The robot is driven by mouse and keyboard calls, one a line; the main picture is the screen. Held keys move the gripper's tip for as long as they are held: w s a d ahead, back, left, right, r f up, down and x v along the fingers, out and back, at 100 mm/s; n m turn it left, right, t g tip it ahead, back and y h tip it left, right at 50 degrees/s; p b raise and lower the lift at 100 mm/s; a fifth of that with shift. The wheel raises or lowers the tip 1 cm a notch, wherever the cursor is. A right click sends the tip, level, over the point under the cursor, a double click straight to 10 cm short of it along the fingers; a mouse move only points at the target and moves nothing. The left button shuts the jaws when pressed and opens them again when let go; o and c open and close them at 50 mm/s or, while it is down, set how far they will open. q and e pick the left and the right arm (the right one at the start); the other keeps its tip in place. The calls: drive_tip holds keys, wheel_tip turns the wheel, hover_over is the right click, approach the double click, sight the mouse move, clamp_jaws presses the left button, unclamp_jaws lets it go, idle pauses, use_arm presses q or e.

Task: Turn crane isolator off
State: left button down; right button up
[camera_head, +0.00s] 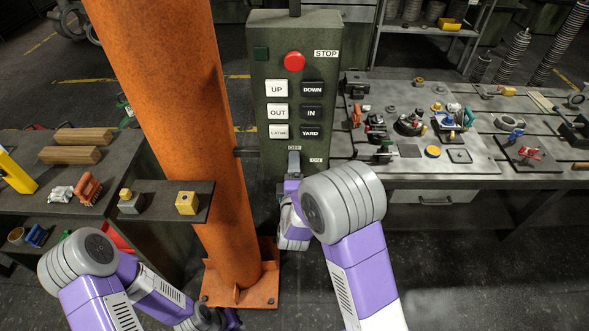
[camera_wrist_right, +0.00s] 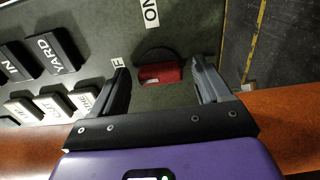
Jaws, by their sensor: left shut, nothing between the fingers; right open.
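The crane isolator's red handle (camera_wrist_right: 161,73) shows in the right wrist view, low on the grey-green control panel (camera_head: 255,105). Its long side lies level in that view, its left end towards a mostly hidden label (camera_wrist_right: 117,62); the ON label (camera_wrist_right: 150,14) is above it. My right gripper (camera_head: 293,162) is open, its fingers on either side of the handle with gaps showing. It hides the handle in the head view, just below the OFF label (camera_head: 294,148) and beside the ON label (camera_head: 316,160). My left gripper (camera_head: 229,319) is shut and empty, low near the post's foot.
An orange post (camera_head: 180,110) stands left of the panel. Above the isolator are a red stop button (camera_head: 294,61) and several push buttons. A bench (camera_head: 440,183) with valve parts is at right. A small shelf (camera_head: 160,203) with two blocks adjoins the post at left.

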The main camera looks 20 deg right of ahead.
drive_tip(key=v, duration=0.7)
drive_tip(key=shift+s, duration=0.25)
